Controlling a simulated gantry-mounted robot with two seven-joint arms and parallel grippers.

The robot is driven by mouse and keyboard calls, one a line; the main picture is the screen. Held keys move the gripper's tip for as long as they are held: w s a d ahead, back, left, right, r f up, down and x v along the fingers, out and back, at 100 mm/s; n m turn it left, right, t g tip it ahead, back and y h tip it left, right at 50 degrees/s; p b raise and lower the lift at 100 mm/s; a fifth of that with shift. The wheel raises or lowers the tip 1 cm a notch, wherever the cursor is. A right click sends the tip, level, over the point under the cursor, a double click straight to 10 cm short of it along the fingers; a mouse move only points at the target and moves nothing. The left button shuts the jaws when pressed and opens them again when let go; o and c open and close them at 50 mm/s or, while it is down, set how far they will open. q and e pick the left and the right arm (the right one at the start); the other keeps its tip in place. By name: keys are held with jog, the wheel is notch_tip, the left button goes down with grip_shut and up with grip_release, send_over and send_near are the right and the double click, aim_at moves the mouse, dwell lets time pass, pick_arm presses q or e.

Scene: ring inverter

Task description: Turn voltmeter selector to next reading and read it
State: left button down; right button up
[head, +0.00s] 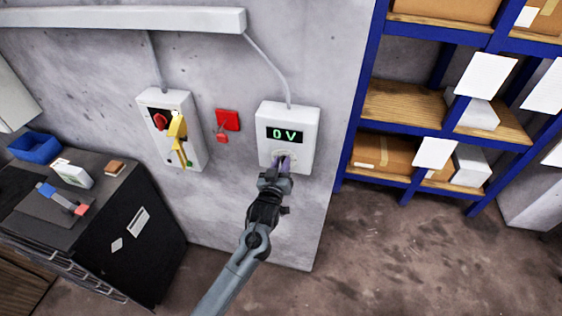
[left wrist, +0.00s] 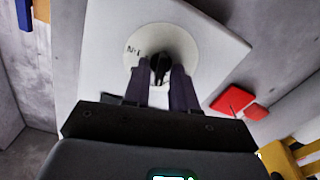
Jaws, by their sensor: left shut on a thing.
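The voltmeter (head: 303,114) is a white box on the grey wall, and its green display (head: 284,135) reads 0 V. Below the display is the round selector dial, partly hidden behind my left gripper (head: 283,163). In the left wrist view the white dial plate (left wrist: 140,42) carries a small mark, "N-1" as far as I can tell. The dark selector knob (left wrist: 161,65) sits between the two fingertips of my left gripper (left wrist: 162,80), which is shut on it. My right gripper is not in view.
A switch box (head: 155,99) with a red knob and a yellow tag hangs left, beside a red wall piece (head: 228,120). A black cabinet (head: 120,225) stands at lower left. Blue shelving (head: 362,95) with boxes stands right. The floor (head: 400,260) below is clear.

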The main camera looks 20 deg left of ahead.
pick_arm(q)
jog(key=shift+m+p, duration=0.5)
jog(key=shift+m, duration=0.8)
jog(key=shift+d+m, duration=0.1)
jog(key=shift+m, duration=0.2)
jog(key=c, duration=1.2)
grip_release()
jog(key=shift+s, duration=0.7)
jog(key=shift+s+d+b, duration=0.2)
jog(key=shift+s, duration=1.35)
jog(key=shift+s+d+b, duration=0.15)
jog(key=shift+s+d, duration=0.05)
jog(key=shift+s, duration=1.35)
jog(key=shift+s+d+b, duration=0.2)
jog(key=shift+s, duration=1.35)
